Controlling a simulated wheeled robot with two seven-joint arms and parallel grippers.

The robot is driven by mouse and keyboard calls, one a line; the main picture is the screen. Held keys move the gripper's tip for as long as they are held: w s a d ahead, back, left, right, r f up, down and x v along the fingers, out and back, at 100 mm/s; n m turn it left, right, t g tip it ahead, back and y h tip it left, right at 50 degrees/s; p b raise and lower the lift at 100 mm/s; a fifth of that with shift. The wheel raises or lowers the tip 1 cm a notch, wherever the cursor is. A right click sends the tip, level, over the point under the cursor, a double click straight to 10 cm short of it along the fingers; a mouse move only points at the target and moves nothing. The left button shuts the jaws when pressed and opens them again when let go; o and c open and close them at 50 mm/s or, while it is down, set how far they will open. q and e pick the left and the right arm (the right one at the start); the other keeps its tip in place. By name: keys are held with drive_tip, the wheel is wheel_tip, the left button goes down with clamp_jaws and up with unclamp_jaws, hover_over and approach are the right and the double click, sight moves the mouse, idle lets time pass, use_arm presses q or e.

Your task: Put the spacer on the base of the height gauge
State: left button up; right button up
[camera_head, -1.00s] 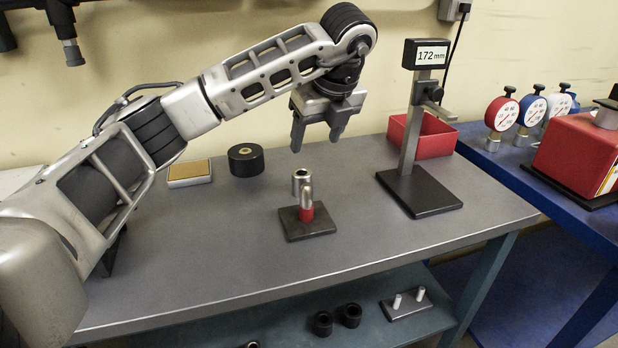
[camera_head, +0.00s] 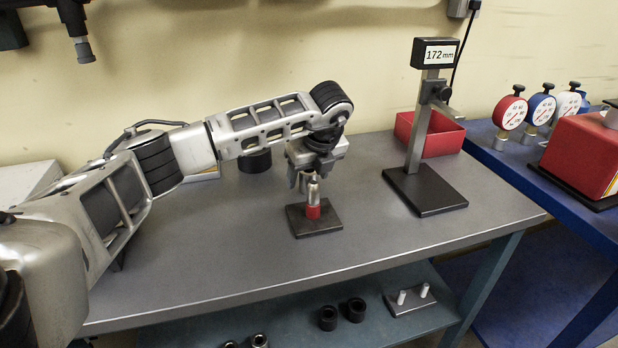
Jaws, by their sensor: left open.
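The height gauge (camera_head: 418,130) stands at the right of the bench, with a "172 mm" display on its post and a flat black base (camera_head: 443,193) that is bare. A dark plate (camera_head: 328,219) carries an upright silver pin with a red lower part (camera_head: 313,211). My left gripper (camera_head: 309,183) is open, pointing down just behind this pin. The short hollow steel cylinder, which looks like the spacer, is mostly hidden behind the pin and between or beside the fingers; I cannot tell whether they touch it. My right gripper is out of view.
A red bin (camera_head: 440,140) stands behind the gauge. A black round part (camera_head: 254,161) sits partly behind my left arm. Dial gauges (camera_head: 510,112) and a red box (camera_head: 580,158) are on the blue table at right. Black rings (camera_head: 328,318) lie on the lower shelf. The front bench top is clear.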

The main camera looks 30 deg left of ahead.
use_arm(q)
drive_tip(key=shift+c, duration=0.3)
clamp_jaws()
drive_tip(key=shift+r, duration=0.15)
